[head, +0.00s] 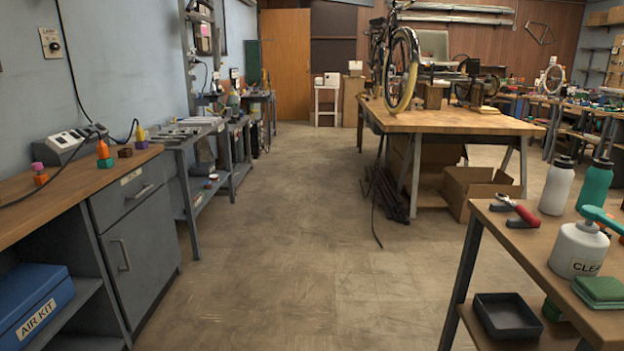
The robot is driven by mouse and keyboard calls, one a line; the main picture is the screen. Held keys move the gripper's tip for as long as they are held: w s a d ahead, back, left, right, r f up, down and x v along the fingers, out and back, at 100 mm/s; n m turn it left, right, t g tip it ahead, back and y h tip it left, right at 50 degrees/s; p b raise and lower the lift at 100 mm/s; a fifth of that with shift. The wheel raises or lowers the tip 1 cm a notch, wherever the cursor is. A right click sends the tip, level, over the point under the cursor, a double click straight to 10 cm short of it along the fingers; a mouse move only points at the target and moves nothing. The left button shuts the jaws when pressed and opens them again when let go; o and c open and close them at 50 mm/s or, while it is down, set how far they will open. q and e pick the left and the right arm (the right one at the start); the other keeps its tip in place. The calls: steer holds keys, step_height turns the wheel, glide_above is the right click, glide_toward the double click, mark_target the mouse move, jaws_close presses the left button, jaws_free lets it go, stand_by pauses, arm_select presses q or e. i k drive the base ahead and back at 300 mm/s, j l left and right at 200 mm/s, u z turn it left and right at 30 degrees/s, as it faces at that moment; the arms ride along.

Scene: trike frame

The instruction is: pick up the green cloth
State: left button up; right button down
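The green cloth (601,291) lies folded flat near the front edge of the wooden table at the lower right. It sits just in front of a white spray bottle (577,250) with a green top and letters starting "CLE". The right side of the cloth is cut off by the picture edge. Neither of my grippers shows in the head view.
On the same table (528,240) stand a white bottle (556,187), a teal bottle (594,187) and red-handled pliers (515,211). A black tray (505,316) is on its lower shelf. A left workbench (60,196) flanks the clear floor (290,230).

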mark_target(603, 292)
steer(key=z, duration=1.15)
